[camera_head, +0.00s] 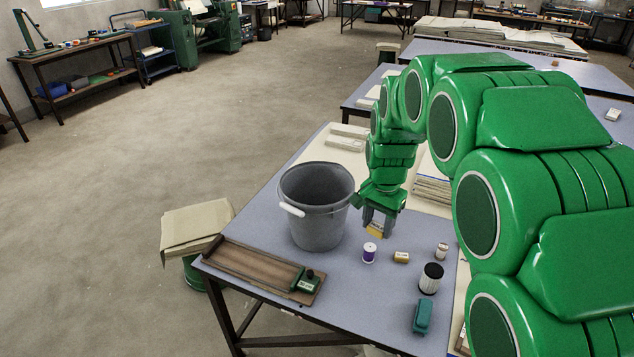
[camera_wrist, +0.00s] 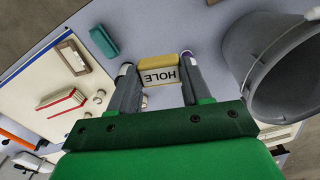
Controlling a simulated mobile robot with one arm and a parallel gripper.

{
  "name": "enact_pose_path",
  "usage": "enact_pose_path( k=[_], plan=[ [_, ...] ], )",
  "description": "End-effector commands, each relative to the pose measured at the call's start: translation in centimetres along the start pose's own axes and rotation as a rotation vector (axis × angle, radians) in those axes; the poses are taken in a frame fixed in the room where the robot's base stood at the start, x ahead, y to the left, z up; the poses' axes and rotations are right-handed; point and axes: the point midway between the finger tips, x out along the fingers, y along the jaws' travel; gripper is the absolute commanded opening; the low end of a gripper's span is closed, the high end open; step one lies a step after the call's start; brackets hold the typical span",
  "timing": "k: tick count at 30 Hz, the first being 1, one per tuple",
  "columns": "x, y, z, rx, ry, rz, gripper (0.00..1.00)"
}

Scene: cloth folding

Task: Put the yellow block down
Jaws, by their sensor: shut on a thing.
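My gripper (camera_head: 376,220) reaches down over the grey-blue table and is shut on the yellow block (camera_head: 376,233). In the wrist view the yellow block (camera_wrist: 158,62) sits between my two finger tips (camera_wrist: 158,76), its white label reading "HOLE" upside down. In the head view the block hangs just right of the grey bucket and behind the purple-and-white spool. It looks a little above the table (camera_head: 262,228), but the exact gap is hard to tell. The fingers partly cover the block's top.
The grey bucket (camera_head: 318,215) stands close left of my gripper. In front are the purple-and-white spool (camera_head: 369,254), a small tan block (camera_head: 401,257), a black-and-white spool (camera_head: 431,280) and a teal object (camera_head: 422,316). A wooden tray (camera_head: 255,268) lies front left. Bare table lies between them.

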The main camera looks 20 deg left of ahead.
Motion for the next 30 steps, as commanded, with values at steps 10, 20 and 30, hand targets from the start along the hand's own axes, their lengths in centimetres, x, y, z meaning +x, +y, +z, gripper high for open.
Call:
enact_pose_path(
  k=[10, 20, 30],
  plan=[
    [-0.5, -5.8, -3.2, 0.231, 0.001, -0.001, 0.19],
    [-0.4, -10.9, -5.6, 0.458, 0.001, -0.001, 0.19],
    [-0.1, -15.6, -7.3, 0.694, 0.002, -0.002, 0.19]
  ],
)
